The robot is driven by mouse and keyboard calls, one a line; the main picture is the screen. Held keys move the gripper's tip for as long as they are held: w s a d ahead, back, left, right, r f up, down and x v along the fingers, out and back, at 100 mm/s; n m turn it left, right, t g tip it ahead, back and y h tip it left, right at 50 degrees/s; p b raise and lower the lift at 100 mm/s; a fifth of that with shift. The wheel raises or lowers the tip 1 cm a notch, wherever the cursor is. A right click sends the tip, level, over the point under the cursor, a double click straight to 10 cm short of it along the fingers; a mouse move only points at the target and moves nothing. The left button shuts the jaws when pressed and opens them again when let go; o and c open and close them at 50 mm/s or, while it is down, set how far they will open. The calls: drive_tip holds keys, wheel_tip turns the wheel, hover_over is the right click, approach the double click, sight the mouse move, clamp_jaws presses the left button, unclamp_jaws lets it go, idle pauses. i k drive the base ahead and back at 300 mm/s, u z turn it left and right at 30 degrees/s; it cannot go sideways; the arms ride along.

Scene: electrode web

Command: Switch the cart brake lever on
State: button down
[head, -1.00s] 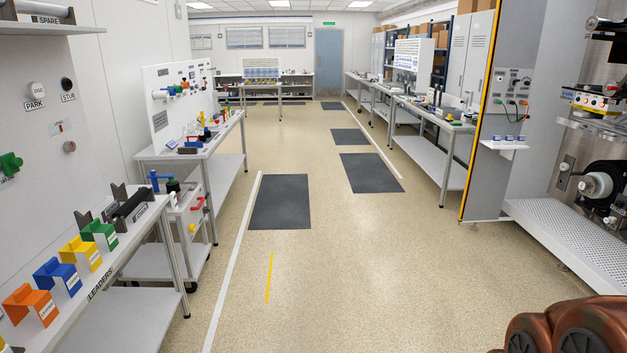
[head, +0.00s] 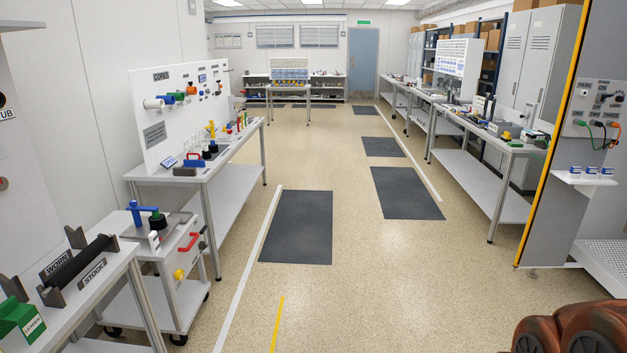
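The cart (head: 176,303) stands at the left, a small white trolley on black casters between two benches. A red handle or lever (head: 190,241) sticks out of its right side near the top. A small yellow part (head: 179,274) sits lower on the same side. I cannot tell which of these is the brake lever, nor its on or off setting. A blue fitting (head: 142,214) and a black knob (head: 158,221) stand on the cart top. Part of my brown arm shows at the lower right; my gripper is not in view.
A leader bench (head: 88,292) with a black roller stands in front of the cart at the left. A bench with a core board (head: 185,120) stands behind it. The floor aisle (head: 370,285) is clear, with dark mats (head: 297,228). A grey machine panel stands at the right.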

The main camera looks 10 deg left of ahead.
sight(202, 230)
drive_tip(key=u, duration=0.3)
drive_tip(key=i, duration=1.7)
drive_tip(key=u, duration=1.25)
drive_tip(key=i, duration=1.9)
drive_tip(key=u, duration=0.9)
drive_tip(key=i, duration=0.4)
drive_tip(key=u, duration=0.1)
